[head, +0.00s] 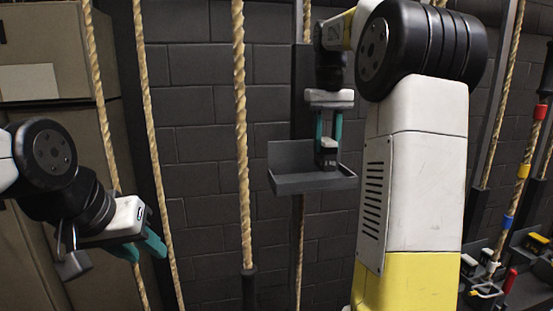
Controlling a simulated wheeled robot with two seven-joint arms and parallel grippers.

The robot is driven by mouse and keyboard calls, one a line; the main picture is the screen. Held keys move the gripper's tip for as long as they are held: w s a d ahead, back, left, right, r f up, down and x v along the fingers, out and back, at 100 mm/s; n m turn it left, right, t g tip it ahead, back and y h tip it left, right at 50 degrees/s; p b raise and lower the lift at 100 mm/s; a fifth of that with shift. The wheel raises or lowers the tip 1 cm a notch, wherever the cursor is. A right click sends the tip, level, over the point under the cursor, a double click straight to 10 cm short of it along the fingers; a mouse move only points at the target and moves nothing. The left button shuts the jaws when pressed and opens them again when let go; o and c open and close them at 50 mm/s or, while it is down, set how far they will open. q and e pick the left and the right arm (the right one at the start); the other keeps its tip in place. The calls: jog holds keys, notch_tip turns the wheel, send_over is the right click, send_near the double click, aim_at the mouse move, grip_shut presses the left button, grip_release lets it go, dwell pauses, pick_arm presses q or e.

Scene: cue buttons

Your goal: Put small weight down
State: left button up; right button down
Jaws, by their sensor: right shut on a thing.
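The small weight (327,160) is a small dark block with a pale patch near its top. It is at the grey open-front tray (315,184) on the dark upright in the middle of the head view. My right gripper (328,142) points down over the tray, with its teal fingers on either side of the weight, shut on it. The weight's base is low, at the tray floor; I cannot tell whether it touches. My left gripper (143,249) is at the lower left, away from the tray, its teal fingers apart and empty.
Ropes hang in front of a dark brick wall, one thick rope (241,120) left of the tray. A beige cabinet (40,130) stands at the left. At the lower right, another holder carries several small coloured items (510,278). My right arm covers much of the right side.

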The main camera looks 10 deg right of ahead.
jog(key=w+a, duration=0.1)
jog(key=a, duration=0.2)
jog(key=w+a, duration=0.1)
jog(key=a, duration=0.2)
jog(key=w+a+f, duration=0.1)
jog(key=a, duration=0.2)
jog(key=shift+w+a+f, duration=0.1)
jog(key=shift+w, duration=0.15)
jog(key=shift+f, duration=1.5)
jog(key=c, duration=1)
grip_release()
jog(key=shift+f, duration=0.2)
notch_tip(320, 180, up, 12)
jog(key=shift+r, duration=0.15)
